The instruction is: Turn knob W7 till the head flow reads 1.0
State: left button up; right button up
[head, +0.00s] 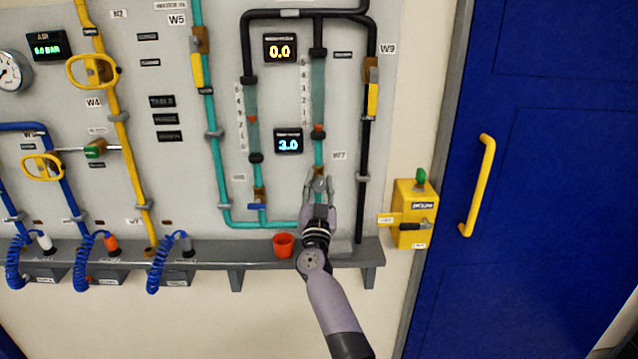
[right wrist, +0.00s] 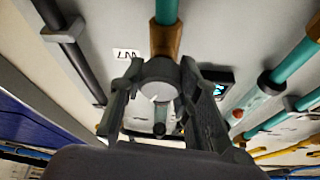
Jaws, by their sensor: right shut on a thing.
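Knob W7 (right wrist: 157,78) is a round grey knob with a white mark, below a brown fitting on a teal pipe. Its W7 label (head: 339,155) is just right of it in the head view. My right gripper (head: 319,184) is shut on the knob, with one finger on each side of it in the right wrist view. A display (head: 288,144) left of the knob reads 3.0 in pale blue. Another display (head: 280,49) higher up reads 0.0 in orange. I cannot read which one is named head flow. My left gripper is out of view.
A grey ledge (head: 210,262) carries a red cup (head: 283,244) beside my forearm. A yellow box (head: 411,228) and a blue door (head: 545,160) are at right.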

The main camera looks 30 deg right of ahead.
jog(key=shift+m+g+h, duration=0.3)
jog(key=shift+m, duration=0.5)
jog(key=o, duration=1.2)
jog(key=v, duration=1.2)
